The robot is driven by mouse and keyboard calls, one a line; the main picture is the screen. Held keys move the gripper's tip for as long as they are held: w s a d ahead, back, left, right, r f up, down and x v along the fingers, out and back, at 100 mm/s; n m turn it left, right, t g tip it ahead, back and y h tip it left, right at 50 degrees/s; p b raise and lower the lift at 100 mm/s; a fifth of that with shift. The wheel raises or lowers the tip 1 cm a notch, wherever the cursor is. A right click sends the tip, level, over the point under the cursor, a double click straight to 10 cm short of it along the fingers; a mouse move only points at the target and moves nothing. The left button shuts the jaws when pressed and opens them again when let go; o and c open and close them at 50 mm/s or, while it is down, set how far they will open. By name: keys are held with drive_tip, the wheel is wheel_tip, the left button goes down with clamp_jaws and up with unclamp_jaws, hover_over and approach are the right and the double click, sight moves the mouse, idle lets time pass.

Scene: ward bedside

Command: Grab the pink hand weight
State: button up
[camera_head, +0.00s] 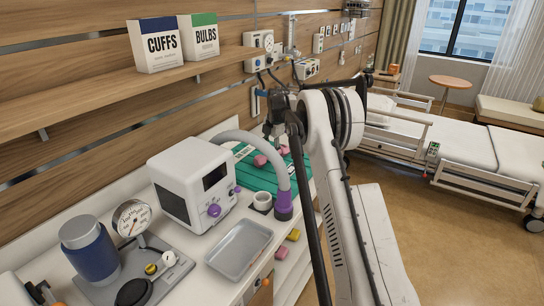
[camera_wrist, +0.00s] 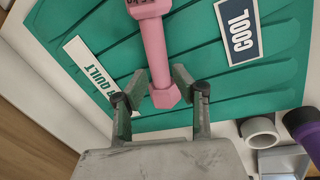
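The pink hand weight (camera_wrist: 153,50) lies on a green quilted pad (camera_wrist: 200,60) in the wrist view, its bar running from a marked head at the top to a near head low in the middle. My gripper (camera_wrist: 160,77) is open, with one finger on each side of the weight's near end in the wrist picture. Contact and height cannot be told. In the head view my gripper (camera_head: 274,130) hangs above the pad.
A white machine (camera_head: 180,190) with a grey hose (camera_head: 265,145) ending in a purple piece (camera_head: 283,205) stands left of the pad. A small white cup (camera_head: 262,199) and metal tray (camera_head: 238,250) are nearer. A wooden shelf (camera_head: 110,90) runs along the wall. A bed (camera_head: 460,145) stands right.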

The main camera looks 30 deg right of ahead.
drive_tip(key=f, duration=0.2)
drive_tip(key=w+f, duration=0.1)
drive_tip(key=f, duration=0.1)
drive_tip(key=shift+d+f+p, duration=0.15)
drive_tip(key=shift+p, duration=0.2)
drive_tip(key=shift+c, duration=0.4)
clamp_jaws()
